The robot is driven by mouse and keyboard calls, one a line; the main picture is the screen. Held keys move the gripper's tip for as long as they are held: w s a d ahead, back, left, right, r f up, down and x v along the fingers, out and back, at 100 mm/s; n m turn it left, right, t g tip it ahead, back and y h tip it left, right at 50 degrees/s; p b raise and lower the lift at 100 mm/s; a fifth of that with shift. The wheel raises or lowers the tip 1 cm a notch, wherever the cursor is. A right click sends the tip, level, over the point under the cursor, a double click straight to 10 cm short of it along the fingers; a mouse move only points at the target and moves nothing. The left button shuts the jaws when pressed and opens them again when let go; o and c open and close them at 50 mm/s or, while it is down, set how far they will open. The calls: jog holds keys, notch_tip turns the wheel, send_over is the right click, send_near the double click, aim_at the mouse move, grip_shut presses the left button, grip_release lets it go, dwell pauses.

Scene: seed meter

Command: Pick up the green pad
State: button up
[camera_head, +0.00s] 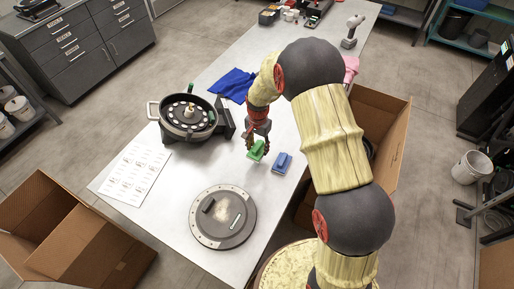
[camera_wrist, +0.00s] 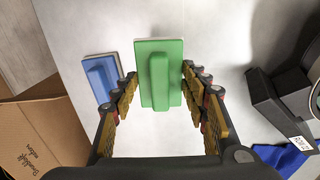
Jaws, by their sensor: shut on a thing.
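The green pad (camera_head: 257,150) has a raised grip on its top face. It shows in the middle of the wrist view (camera_wrist: 160,75), between the fingers of my gripper (camera_wrist: 160,88). My gripper (camera_head: 257,144) is shut on the green pad. In the head view the pad looks tilted at the fingertips; whether it touches the table I cannot tell. A blue pad (camera_head: 282,162) of the same kind lies on the table just right of it, and at the left in the wrist view (camera_wrist: 101,76).
The seed meter (camera_head: 188,115) stands at the left on the metal table (camera_head: 170,205). A round grey disc (camera_head: 223,216) lies in front, a printed sheet (camera_head: 136,168) at the left, a blue cloth (camera_head: 232,84) behind. Cardboard boxes (camera_head: 75,235) stand beside the table on both sides.

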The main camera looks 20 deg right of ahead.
aim_at(259, 155)
jog(key=s+r, duration=0.1)
jog(key=r, duration=0.1)
jog(key=s+r, duration=0.2)
jog(key=shift+a, duration=0.2)
jog(key=s+r, duration=0.3)
jog(key=s, duration=0.5)
jog(key=shift+s+a+r, duration=0.15)
jog(key=shift+s+a, duration=0.15)
jog(key=shift+a, duration=0.15)
jog(key=o, duration=0.7)
jog(key=c, duration=0.4)
jog(key=shift+c, duration=0.6)
jog(key=shift+d, duration=0.15)
